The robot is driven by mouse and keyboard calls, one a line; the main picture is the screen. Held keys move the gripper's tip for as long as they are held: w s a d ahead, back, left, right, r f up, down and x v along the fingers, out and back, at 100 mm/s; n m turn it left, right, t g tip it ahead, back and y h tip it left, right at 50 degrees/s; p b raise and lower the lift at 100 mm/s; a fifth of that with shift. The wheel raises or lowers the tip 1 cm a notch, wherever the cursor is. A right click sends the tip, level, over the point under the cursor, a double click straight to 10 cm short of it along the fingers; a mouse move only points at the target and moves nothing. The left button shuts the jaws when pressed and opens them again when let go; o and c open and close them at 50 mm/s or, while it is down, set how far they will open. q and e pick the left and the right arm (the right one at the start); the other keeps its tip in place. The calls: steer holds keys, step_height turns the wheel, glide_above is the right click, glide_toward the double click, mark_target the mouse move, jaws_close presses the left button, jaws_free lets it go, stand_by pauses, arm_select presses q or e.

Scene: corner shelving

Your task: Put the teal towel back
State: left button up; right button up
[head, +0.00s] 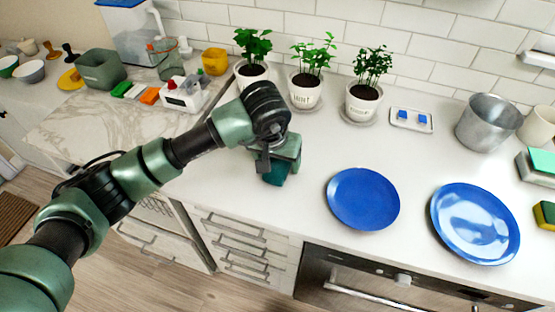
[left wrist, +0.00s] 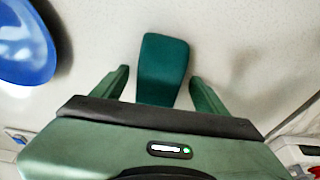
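The teal towel (head: 275,177) is a dark teal, folded-looking block on the white counter near its front edge, left of the blue plates. Its upper part is hidden behind my left gripper (head: 278,163) in the head view. In the left wrist view the towel (left wrist: 163,62) lies between the two fingers of my left gripper (left wrist: 160,76). The fingers are spread, with a visible gap on each side of the towel. My right gripper is not in view.
Two blue plates, one near (head: 363,199) and one farther right (head: 475,224), lie on the counter. Potted plants (head: 306,92) line the wall behind the gripper. A small tray (head: 411,120) and a metal pot (head: 487,124) stand at the back right. Open counter surrounds the towel.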

arm_select(q)
steer(key=shift+r, duration=0.3)
steer(key=b+v, duration=0.2)
steer(key=v, duration=0.9)
steer(key=shift+r, duration=0.35)
